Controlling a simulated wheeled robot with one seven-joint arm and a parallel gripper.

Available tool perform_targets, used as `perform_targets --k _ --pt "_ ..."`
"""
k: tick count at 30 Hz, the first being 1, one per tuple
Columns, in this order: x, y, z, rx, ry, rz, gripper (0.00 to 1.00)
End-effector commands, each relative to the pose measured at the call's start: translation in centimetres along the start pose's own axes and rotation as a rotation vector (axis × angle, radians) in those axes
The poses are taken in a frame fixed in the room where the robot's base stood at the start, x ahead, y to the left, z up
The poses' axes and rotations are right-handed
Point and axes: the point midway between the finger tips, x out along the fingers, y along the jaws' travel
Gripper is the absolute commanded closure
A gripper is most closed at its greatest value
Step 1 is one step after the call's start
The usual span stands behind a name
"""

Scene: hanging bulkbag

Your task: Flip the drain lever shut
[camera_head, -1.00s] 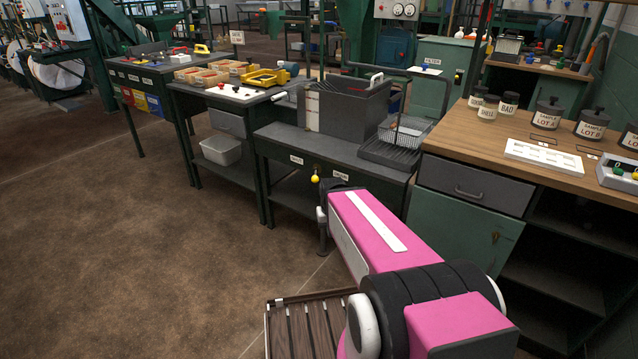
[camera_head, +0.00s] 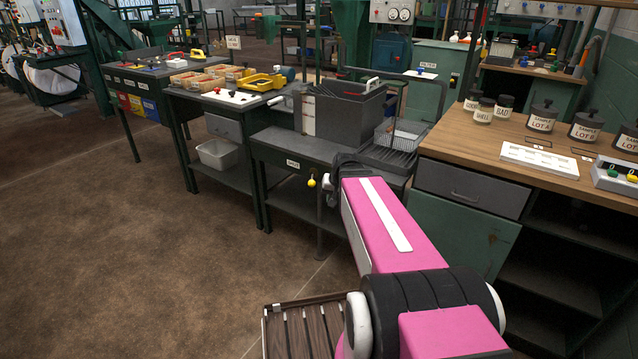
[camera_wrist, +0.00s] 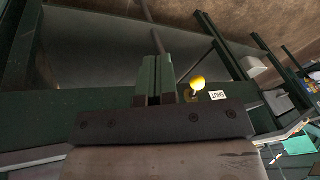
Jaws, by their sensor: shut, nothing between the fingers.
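The drain lever has a yellow ball knob (camera_head: 312,182) on a short stem, at the front of the dark green sink bench (camera_head: 270,152). The knob also shows in the wrist view (camera_wrist: 197,83), just right of my gripper. A white plate reading SHUT (camera_wrist: 217,95) is to the right of the knob there. My gripper (camera_wrist: 156,78) is shut and empty, its fingers together close beside the knob. I cannot tell whether they touch. In the head view my arm hides the fingers and the bench front right of the lever.
A wooden counter (camera_head: 470,145) with jars and drawers stands close on the right. A bench with trays (camera_head: 195,95) stands to the left. The floor at front left is clear.

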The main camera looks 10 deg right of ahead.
Motion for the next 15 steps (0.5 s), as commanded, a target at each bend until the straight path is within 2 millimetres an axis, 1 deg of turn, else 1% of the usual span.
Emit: perform_targets --k 1,3,6,10,15 --pt "-0.7 0.4 -2.7 0.027 0.042 -0.026 1.0" --pt "-1.6 0.8 -5.2 0.058 0.091 -0.06 1.0" --pt "-3.0 1.3 -8.0 0.095 0.146 -0.098 1.0" --pt "-4.1 1.7 -10.0 0.121 0.189 -0.126 1.0" --pt "-4.5 1.8 -10.5 0.13 0.203 -0.135 1.0"
